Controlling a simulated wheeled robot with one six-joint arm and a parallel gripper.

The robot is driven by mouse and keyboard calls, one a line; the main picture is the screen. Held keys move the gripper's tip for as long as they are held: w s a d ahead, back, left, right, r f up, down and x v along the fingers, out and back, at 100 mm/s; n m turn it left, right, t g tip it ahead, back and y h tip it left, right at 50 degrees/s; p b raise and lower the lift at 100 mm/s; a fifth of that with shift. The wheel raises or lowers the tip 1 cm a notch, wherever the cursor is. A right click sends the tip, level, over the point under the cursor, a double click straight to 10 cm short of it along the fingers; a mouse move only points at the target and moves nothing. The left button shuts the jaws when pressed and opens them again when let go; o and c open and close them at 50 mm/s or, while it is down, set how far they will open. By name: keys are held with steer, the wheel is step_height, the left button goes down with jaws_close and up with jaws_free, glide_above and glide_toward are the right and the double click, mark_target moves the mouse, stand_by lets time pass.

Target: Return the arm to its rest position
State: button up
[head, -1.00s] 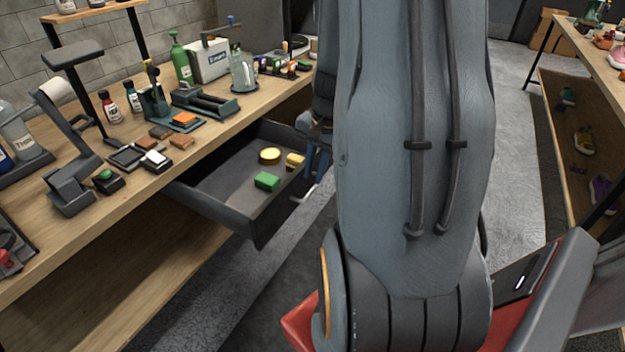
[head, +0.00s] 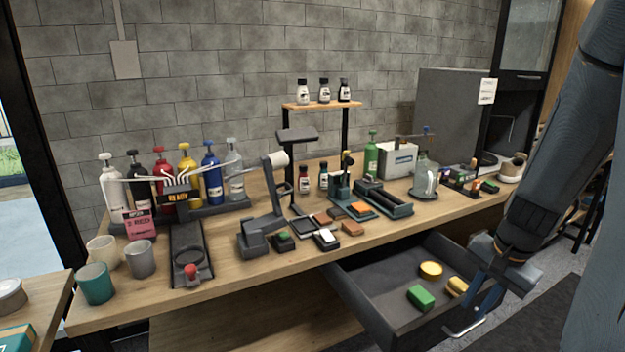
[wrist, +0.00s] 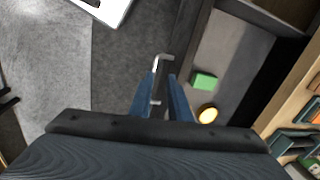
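My gripper (head: 478,296) hangs at the front of the open drawer (head: 362,306), near its silver handle (head: 466,328). In the wrist view my gripper's two blue fingers (wrist: 160,100) stand apart, with the handle (wrist: 157,68) and drawer front showing between and just beyond them. I cannot tell whether a finger touches the handle. No object is held. My arm comes down from the upper right of the head view. The drawer holds a green block (head: 421,297), a round yellow piece (head: 431,269) and a yellow block (head: 457,286), partly behind my gripper.
The workbench (head: 290,262) carries several pump bottles (head: 212,178), cups (head: 96,284), a small shelf (head: 322,105), brushes and a white box (head: 397,160). The drawer juts out below its front edge.

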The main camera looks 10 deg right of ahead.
steer(key=s+a+r+n, duration=0.2)
steer(key=a+n, duration=0.4)
steer(key=a, duration=0.4)
steer(key=s+a+r+n+g, duration=0.1)
steer(key=s+a+n, duration=0.3)
steer(key=a, duration=0.7)
steer(key=r+n, duration=0.1)
steer(key=n, duration=0.1)
steer(key=shift+s+a+n+g+h, duration=0.2)
steer(key=shift+s+n+g+h, duration=0.1)
steer(key=shift+s+n+h, duration=0.1)
